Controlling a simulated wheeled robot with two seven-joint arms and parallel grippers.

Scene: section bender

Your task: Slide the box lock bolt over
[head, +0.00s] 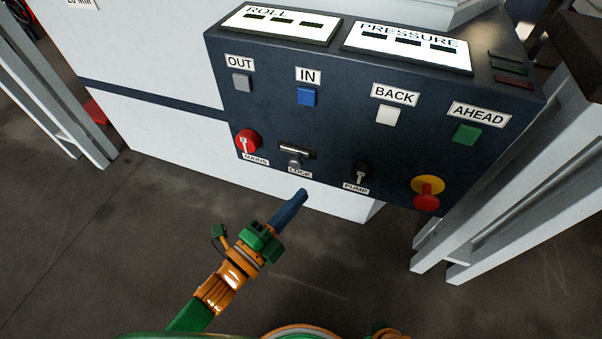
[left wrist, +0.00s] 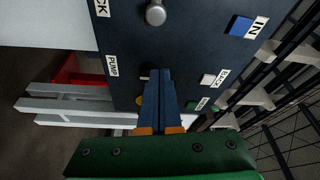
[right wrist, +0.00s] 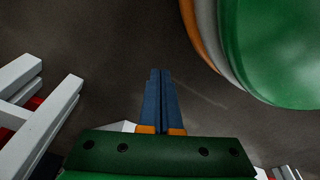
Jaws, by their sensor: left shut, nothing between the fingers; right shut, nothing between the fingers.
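The lock bolt (head: 296,151) is a small silver slide with a round knob below it, above the LOCK label on the dark blue control box (head: 330,120). Its round metal knob (left wrist: 155,13) shows at the top of the left wrist view. My left gripper (head: 303,193) is shut and empty, its blue fingers pointing up at the panel just below the LOCK label. In the left wrist view its fingertips (left wrist: 160,72) are below the knob and apart from it. My right gripper (right wrist: 161,72) is shut and empty over the floor, away from the box.
Coloured push buttons line the panel above. White metal frames (head: 490,220) stand at the right. The floor in front is clear.

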